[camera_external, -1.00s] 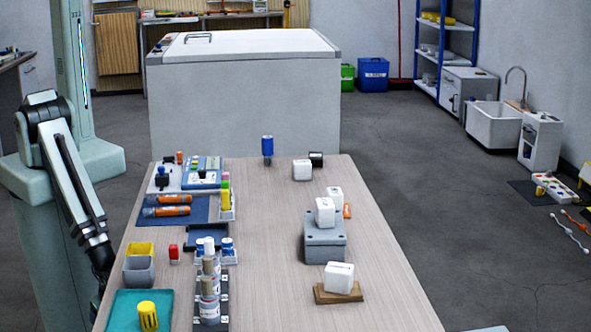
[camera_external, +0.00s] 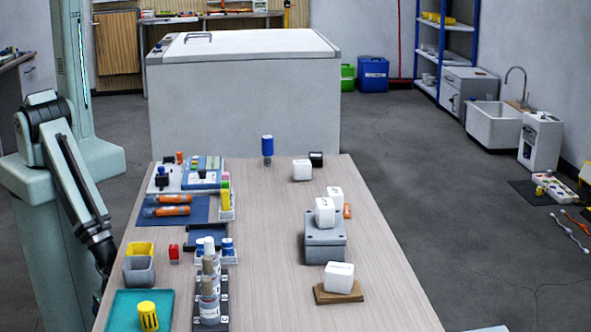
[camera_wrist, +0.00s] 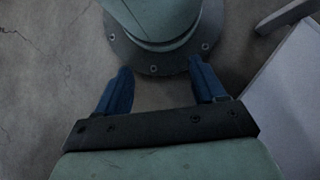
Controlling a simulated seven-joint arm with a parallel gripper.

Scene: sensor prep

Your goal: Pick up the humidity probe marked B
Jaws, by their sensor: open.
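Several white rounded blocks with small dark marks stand on the table, and the marks are too small to read, so I cannot tell which is B or be sure they are the probes. One block (camera_external: 301,170) is at the back, one (camera_external: 335,194) stands behind the grey box (camera_external: 325,250), one (camera_external: 325,212) sits on that box, and one (camera_external: 339,276) rests on a brown wooden base (camera_external: 324,297) in front. My gripper (camera_wrist: 160,68) is open and empty, pointing at the floor beside my base in the wrist view. It is hidden in the external view.
The table's (camera_external: 270,260) middle strip is clear. Its left side holds grey bottles (camera_external: 209,310), a grey cup (camera_external: 139,270), a yellow cylinder (camera_external: 148,316) on a teal mat (camera_external: 122,307), and orange tubes (camera_external: 172,211). A blue-topped bottle (camera_external: 267,147) stands at the back edge.

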